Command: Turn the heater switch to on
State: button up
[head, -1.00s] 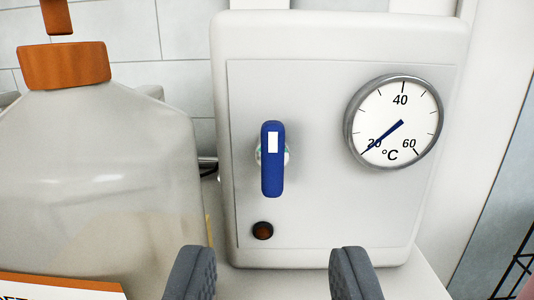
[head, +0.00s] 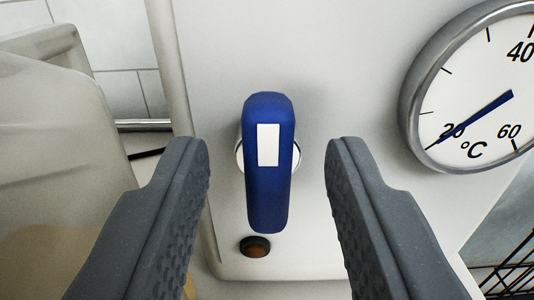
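The heater switch (head: 268,190) is a blue handle with a white mark near its upper end. It stands nearly vertical on the front of the pale heater panel (head: 330,50). My gripper (head: 267,160) is open, with one grey finger left of the handle and one right of it. A gap shows on both sides, and neither finger appears to touch the handle. A small dark reddish-brown lamp (head: 255,246) sits below the handle and looks unlit. The dial (head: 485,95) at the right has its blue needle near 20 °C.
A large translucent container (head: 50,150) stands close on the left, partly behind my left finger. A black wire rack (head: 512,275) shows at the lower right. A tiled wall (head: 115,45) is behind.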

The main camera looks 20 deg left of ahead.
grip_shut()
jog(key=shift+f+n+p, duration=0.1)
jog(key=shift+n+p, duration=0.35)
jog(key=shift+n, duration=0.35)
grip_release()
jog(key=shift+s, duration=0.1)
